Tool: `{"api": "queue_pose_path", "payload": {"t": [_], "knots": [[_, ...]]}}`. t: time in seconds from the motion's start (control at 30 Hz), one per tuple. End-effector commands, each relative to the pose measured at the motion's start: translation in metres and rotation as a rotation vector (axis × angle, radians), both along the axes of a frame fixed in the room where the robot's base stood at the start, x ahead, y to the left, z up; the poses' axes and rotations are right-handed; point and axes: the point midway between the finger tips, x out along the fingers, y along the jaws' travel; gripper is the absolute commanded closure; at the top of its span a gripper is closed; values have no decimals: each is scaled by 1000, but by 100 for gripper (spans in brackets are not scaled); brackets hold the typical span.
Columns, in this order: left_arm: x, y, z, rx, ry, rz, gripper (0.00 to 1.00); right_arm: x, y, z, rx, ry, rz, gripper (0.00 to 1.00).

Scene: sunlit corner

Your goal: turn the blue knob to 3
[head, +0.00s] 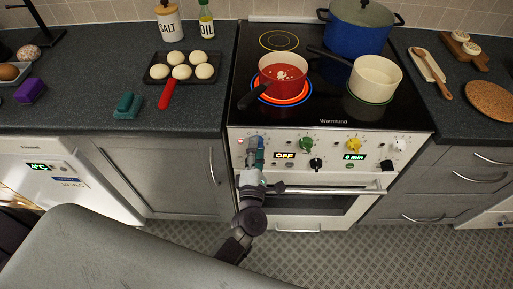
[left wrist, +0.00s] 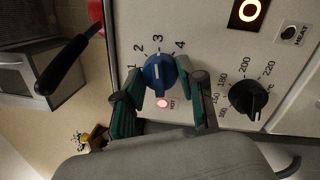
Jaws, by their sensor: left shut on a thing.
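The blue knob (left wrist: 160,73) is on the white stove front, with the numbers 1 to 4 printed around it. In the left wrist view its white pointer line points up, at or very near the 3. My left gripper (left wrist: 158,85) is shut on the knob, with one teal-padded finger on each side of it. In the head view my left gripper (head: 252,158) reaches up to the left part of the control panel (head: 330,148) and mostly hides the knob. My right gripper is not in view.
A black knob (left wrist: 248,98) with temperature numbers sits right of the blue one. A red pot (head: 283,75) stands on a glowing burner (head: 308,93); its handle sticks out front left. A cream pan (head: 375,78) and blue pot (head: 358,35) stand nearby. The oven handle (head: 340,190) runs below the panel.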

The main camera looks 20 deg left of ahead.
Motion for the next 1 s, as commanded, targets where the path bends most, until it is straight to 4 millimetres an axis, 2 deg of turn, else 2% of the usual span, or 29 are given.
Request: {"api": "queue_pose_path", "payload": {"t": [0.17,0.2,0.33,0.73,0.87,1.0], "knots": [[0,-1,-2,-1,3,-2,96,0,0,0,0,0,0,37],[0,-1,-2,-1,3,-2,57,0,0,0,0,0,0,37],[0,-1,-1,-1,3,-1,36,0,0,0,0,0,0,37],[-6,-2,-2,-1,2,-1,35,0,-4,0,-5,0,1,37],[-25,-5,-4,-2,4,-1,35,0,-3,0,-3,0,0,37],[-55,-12,-8,-2,7,-2,35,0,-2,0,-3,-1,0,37]]}}
